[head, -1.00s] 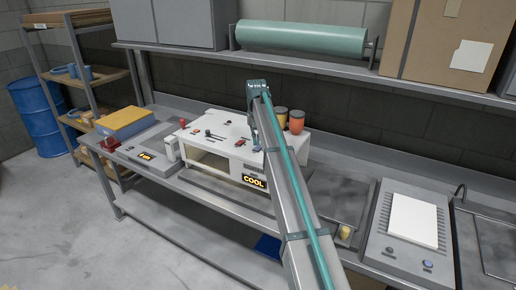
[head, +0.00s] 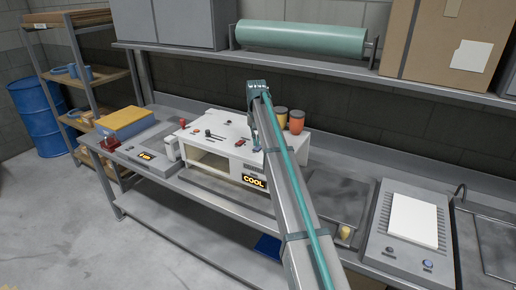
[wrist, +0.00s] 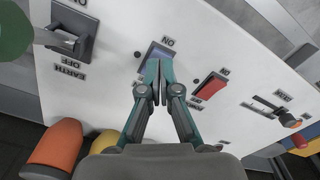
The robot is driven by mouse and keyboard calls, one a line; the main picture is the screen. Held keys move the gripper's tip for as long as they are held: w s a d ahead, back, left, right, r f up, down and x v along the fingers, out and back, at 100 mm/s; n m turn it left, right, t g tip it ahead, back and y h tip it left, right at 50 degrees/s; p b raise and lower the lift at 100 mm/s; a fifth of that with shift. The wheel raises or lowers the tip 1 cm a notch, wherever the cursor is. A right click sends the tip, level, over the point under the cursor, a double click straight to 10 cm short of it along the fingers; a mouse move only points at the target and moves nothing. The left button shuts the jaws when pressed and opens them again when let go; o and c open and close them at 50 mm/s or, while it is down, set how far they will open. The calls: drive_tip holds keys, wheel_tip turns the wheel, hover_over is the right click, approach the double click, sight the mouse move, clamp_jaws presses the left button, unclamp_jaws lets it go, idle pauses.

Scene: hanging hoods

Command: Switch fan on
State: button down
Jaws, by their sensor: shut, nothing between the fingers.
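The white hood unit (head: 225,140) stands on the bench with an amber COOL display (head: 254,182) on its front. In the wrist view its white panel (wrist: 105,95) carries several switches. My gripper (wrist: 155,85) is shut and empty, with its fingertips at a blue-grey rocker (wrist: 160,56) marked ON. The fingers cover the rocker's lower part, so contact and any label below it are hidden. A red rocker (wrist: 210,89) lies to its right, its small label hard to read. A lever switch marked EARTH (wrist: 68,40) lies at left.
Orange and yellow jars (head: 296,121) stand behind the unit. A shelf holds a green roll (head: 300,39) and a cardboard box (head: 440,40). A grey device with a white plate (head: 412,220) sits at right.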

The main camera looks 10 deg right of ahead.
sight(256, 148)
drive_tip(key=shift+f, duration=1.15)
idle(0.5)
drive_tip(key=shift+r+p, duration=1.6)
drive_tip(key=shift+r, duration=1.9)
